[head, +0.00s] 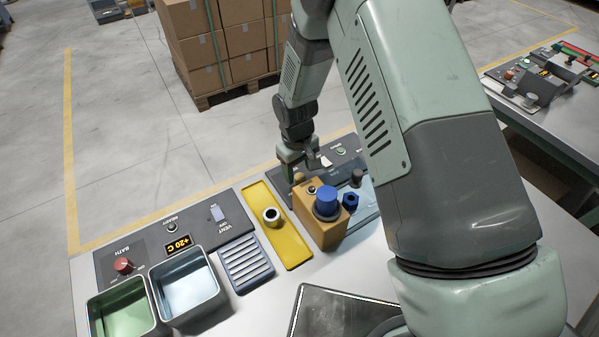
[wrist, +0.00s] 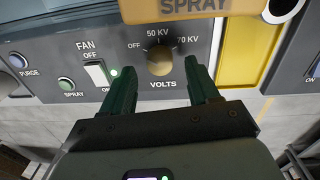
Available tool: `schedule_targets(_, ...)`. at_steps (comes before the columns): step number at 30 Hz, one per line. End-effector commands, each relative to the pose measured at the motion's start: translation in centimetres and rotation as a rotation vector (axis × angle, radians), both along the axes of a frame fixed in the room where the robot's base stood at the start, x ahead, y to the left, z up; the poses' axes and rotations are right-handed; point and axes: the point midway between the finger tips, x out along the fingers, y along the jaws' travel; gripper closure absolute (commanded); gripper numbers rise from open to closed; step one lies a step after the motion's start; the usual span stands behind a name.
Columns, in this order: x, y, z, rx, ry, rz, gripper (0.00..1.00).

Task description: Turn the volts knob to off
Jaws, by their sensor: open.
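The volts knob (wrist: 159,62) is a round tan knob on the dark grey panel in the wrist view. Its VOLTS label is below it, with OFF at its left, 50 KV above and 70 KV at its right. I cannot tell clearly which mark the knob points to. My gripper (wrist: 160,72) is open, with one dark green finger on each side of the lower part of the knob. Whether either finger touches it is not clear. In the head view my gripper (head: 291,156) is low over the far part of the panel, partly behind the tan box.
A white fan switch (wrist: 97,73) and a green spray button (wrist: 65,84) are left of the knob. The tan SPRAY box (wrist: 180,8) is close above it. In the head view this box (head: 313,226) carries blue parts, beside a yellow tray (head: 292,249).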

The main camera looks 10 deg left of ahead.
Motion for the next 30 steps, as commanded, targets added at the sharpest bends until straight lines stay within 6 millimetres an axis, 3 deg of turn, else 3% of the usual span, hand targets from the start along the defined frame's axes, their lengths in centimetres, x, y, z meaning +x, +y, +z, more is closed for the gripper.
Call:
schedule_targets(6,-0.1,0.2,4.8,0.003,-0.004,0.0,0.4)
schedule_targets(12,-0.3,0.3,7.7,0.002,-0.003,0.0,0.4)
schedule_targets(18,-0.4,0.3,8.7,0.001,-0.001,0.001,0.4)
schedule_targets(30,-0.4,0.3,8.7,0.0,0.0,0.001,0.4)
